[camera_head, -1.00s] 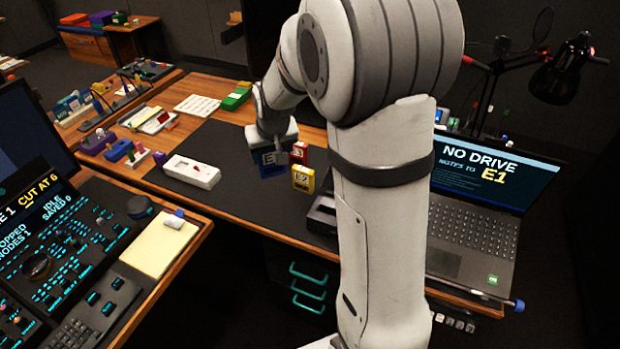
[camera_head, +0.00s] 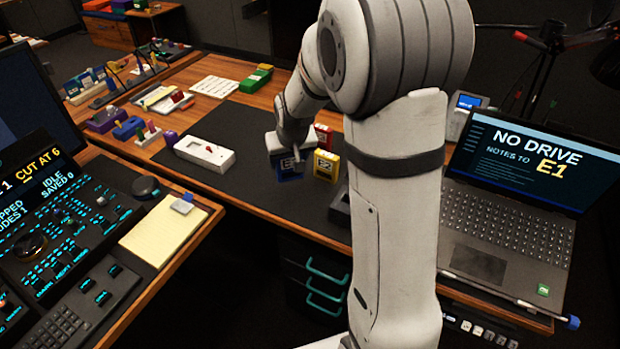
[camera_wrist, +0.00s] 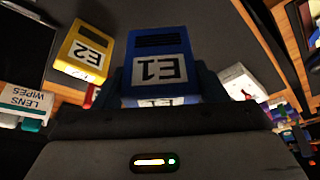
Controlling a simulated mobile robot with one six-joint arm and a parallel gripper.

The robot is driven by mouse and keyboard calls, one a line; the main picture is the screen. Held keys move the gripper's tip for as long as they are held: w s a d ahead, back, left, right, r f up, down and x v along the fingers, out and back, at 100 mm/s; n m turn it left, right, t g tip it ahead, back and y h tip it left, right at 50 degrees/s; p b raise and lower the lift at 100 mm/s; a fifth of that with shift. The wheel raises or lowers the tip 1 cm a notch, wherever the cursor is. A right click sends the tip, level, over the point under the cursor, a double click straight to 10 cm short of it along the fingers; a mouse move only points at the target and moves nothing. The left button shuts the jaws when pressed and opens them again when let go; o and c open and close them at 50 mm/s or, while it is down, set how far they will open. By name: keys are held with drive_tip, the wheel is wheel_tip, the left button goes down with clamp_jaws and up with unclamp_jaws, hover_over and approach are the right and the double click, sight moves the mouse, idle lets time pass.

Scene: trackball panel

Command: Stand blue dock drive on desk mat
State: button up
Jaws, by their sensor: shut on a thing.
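The blue dock drive (camera_head: 291,170), labelled E1, is held upright in my gripper (camera_head: 287,154) over the dark desk mat (camera_head: 228,120). In the wrist view the blue drive (camera_wrist: 160,62) fills the middle, with its E1 label upside down. My gripper's fingers lie along its two sides, shut on it. The drive's lower end is close to the mat; I cannot tell whether it touches. A yellow drive labelled E2 (camera_head: 326,166) stands just to its right and also shows in the wrist view (camera_wrist: 86,52). A red drive (camera_head: 322,136) stands behind the yellow one.
A white device (camera_head: 204,153) lies on the mat to the left. A dark dock-like box (camera_head: 340,209) sits at the right, partly behind my arm. The laptop (camera_head: 505,215) reads "NO DRIVE". Bare mat lies left of the held drive.

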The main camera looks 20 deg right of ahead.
sight(291, 172)
drive_tip(key=shift+f, duration=3.3)
drive_tip(key=shift+f, duration=0.1)
drive_tip(key=o, duration=1.1)
